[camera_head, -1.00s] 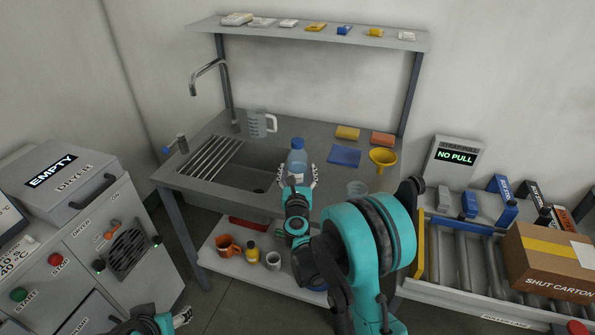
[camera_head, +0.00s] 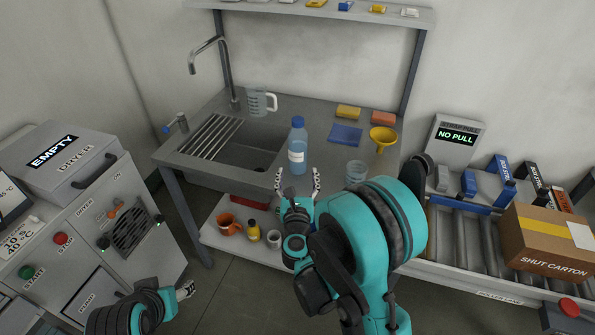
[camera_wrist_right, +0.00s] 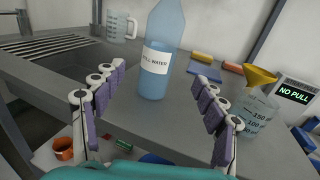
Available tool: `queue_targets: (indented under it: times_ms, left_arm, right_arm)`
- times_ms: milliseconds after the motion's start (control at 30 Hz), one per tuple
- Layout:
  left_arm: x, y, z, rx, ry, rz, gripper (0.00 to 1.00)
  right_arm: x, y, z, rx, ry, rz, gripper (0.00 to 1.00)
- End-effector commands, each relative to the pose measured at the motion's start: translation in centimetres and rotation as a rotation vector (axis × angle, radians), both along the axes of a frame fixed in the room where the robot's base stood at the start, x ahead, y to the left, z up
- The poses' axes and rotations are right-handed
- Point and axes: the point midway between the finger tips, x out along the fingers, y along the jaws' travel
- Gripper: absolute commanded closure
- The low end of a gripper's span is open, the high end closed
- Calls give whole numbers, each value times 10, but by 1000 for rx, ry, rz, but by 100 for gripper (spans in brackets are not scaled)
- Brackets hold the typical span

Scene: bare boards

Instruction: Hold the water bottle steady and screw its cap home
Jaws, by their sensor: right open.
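The water bottle (camera_head: 297,146) stands upright on the steel counter beside the sink. It is clear blue with a white label and a blue cap (camera_head: 298,121) on its top. In the right wrist view the bottle (camera_wrist_right: 160,60) stands beyond the fingers, and its top is cut off. My right gripper (camera_head: 298,181) is open and empty in front of the bottle, apart from it. Its two fingers (camera_wrist_right: 158,110) show spread wide in the wrist view. My left gripper (camera_head: 186,290) is low at the bottom left, far from the bottle; its finger state is unclear.
A measuring jug (camera_head: 257,102) stands behind the sink. A clear beaker (camera_head: 356,172) and a yellow funnel (camera_head: 383,137) are right of the bottle. A blue cloth (camera_head: 345,135) and two sponges (camera_head: 348,112) lie behind. A conveyor with a carton (camera_head: 550,240) is at the right.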

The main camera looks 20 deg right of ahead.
Motion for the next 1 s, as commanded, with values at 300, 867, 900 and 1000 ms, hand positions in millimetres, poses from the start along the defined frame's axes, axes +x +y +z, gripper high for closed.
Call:
queue_targets:
  times_ms: [300,867,900,1000]
  left_arm:
    - [0,0,1,0,0,0,43]
    - [0,0,1,0,0,0,43]
    - [0,0,1,0,0,0,43]
    - [0,0,0,0,0,0,43]
  right_arm:
    - [0,0,1,-5,0,2,28]
    - [-38,81,93,-1300,106,456,28]
    - [-47,86,91,-1429,122,502,28]
    - [-74,90,79,-1743,167,625,28]
